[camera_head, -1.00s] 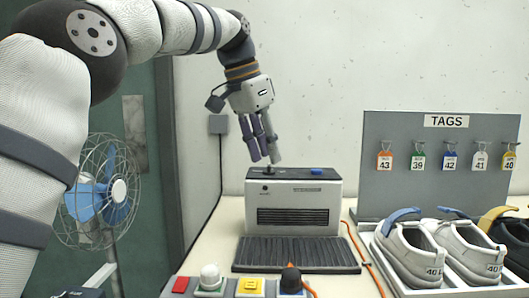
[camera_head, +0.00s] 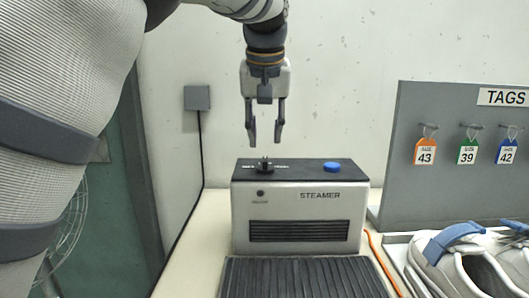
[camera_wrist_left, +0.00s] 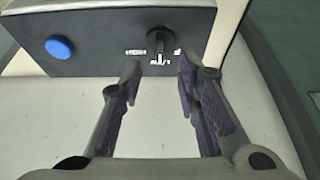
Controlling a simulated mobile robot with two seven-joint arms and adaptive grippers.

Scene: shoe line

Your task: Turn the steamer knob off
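The steamer (camera_head: 300,215) is a grey box with a dark top, standing on the table behind a ribbed black mat. Its small black knob (camera_head: 265,165) is on the left of the top, with a blue button (camera_head: 332,167) to the right. My left gripper (camera_head: 264,140) points down above the knob, fingers apart and empty. In the left wrist view the knob (camera_wrist_left: 158,42) shows ahead of the open fingertips (camera_wrist_left: 158,68), not touching them, with white markings around it. The blue button (camera_wrist_left: 59,48) is at the left there. My right gripper is not in view.
The ribbed mat (camera_head: 300,278) lies in front of the steamer. A tag board (camera_head: 450,190) with hanging tags and a shoe (camera_head: 462,262) are at the right, with an orange cable (camera_head: 382,262) between. A wall box (camera_head: 197,98) with a black cable is behind left.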

